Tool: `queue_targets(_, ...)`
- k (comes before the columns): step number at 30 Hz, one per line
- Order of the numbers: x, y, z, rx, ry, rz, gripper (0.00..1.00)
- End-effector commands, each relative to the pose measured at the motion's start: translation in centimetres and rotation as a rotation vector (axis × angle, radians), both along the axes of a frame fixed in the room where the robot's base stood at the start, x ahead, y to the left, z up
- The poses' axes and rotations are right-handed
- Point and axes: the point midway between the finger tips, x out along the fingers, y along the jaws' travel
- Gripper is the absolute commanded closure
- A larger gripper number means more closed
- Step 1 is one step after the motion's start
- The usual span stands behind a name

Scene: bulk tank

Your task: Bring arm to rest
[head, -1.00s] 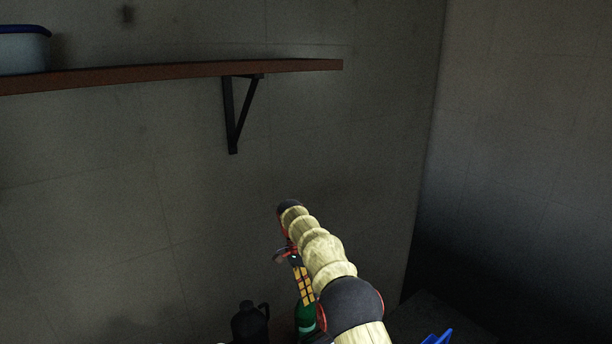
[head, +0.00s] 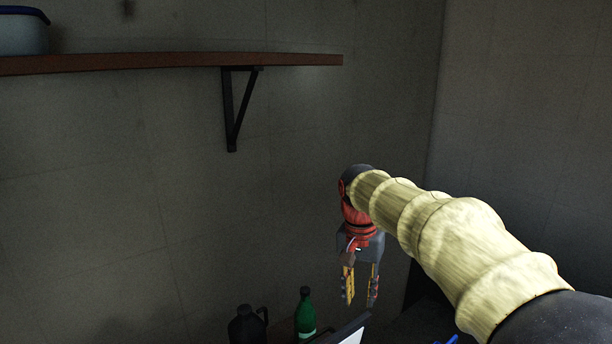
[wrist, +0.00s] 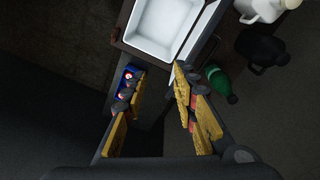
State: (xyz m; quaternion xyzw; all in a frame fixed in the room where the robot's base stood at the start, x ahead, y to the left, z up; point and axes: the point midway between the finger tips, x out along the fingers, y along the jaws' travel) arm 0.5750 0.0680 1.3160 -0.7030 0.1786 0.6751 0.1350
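My gripper (head: 360,287) hangs below my pale-sleeved arm, fingers pointing down, in the head view. Its yellow-padded fingers are spread apart with nothing between them. The wrist view shows the same gripper (wrist: 158,92) open and empty, with floor and furniture below. A green bottle (head: 305,314) stands to the left of the gripper in the head view, apart from it. The bottle also shows in the wrist view (wrist: 217,80), just right of the right finger.
A dark jug (head: 247,325) stands left of the bottle. A wooden shelf (head: 170,62) on a black bracket (head: 233,110) holds a blue-lidded container (head: 22,35). The wrist view shows a white basin (wrist: 165,25), a white jug (wrist: 262,8) and a blue object (wrist: 121,85).

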Motion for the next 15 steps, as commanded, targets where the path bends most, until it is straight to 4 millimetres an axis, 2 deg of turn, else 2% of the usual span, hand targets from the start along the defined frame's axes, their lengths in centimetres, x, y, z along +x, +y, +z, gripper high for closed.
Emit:
queue_targets(1, -1.4, -0.6, 0.2, 0.005, -0.019, 0.016, 0.72)
queue_targets(7, -6.2, -2.3, 0.6, 0.02, -0.092, 0.096, 0.72)
queue_targets(15, -13.0, -4.2, -0.5, 0.025, -0.193, 0.202, 0.72)
